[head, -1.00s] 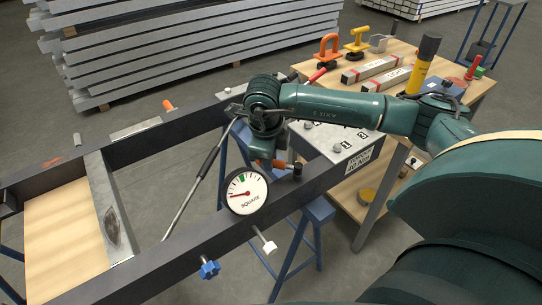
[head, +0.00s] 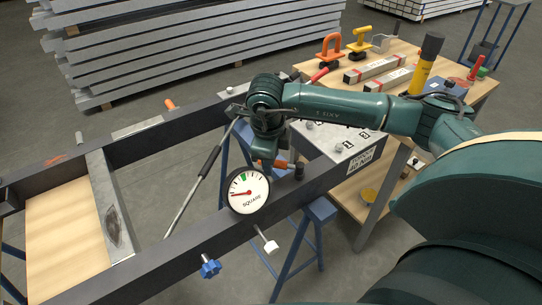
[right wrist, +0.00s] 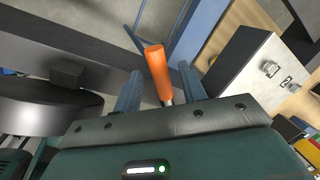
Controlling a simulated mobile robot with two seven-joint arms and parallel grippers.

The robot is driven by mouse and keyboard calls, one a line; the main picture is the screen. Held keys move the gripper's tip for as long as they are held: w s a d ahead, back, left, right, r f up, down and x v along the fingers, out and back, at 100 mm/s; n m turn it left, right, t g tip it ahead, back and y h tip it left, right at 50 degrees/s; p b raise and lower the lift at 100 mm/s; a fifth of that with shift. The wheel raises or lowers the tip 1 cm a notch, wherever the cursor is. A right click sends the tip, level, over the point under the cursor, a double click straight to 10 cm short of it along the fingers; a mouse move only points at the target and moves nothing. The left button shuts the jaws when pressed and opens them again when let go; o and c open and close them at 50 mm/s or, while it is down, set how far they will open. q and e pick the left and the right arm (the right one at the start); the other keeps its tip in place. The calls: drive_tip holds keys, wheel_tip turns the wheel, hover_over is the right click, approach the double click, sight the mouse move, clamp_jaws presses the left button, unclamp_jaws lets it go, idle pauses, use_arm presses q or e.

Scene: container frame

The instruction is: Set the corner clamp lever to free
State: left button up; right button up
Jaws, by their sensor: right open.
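An orange lever handle (head: 282,164) sticks out sideways from a black post (head: 299,170) at the near corner of the dark frame (head: 190,244). My right gripper (head: 266,161) is right at this handle, and my wrist partly hides both in the head view. In the right wrist view the orange handle (right wrist: 156,70) stands between the two open fingers of my right gripper (right wrist: 160,88), with a gap on each side. A round gauge marked SQUARE (head: 248,190) is beside the lever; its needle points left, away from the green band at the top. My left gripper is not in view.
A blue knob (head: 208,266) and a white knob (head: 270,247) sit on the near rail. A grey rod with a dark grip (head: 200,180) leans across the frame opening. A workbench (head: 455,92) with tools stands behind right. Grey beams (head: 200,50) are stacked at the back.

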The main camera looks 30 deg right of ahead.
wheel_tip(320, 180, up, 13)
drive_tip(key=s+a, duration=0.1)
drive_tip(key=a, duration=0.1)
drive_tip(key=shift+s, duration=0.35)
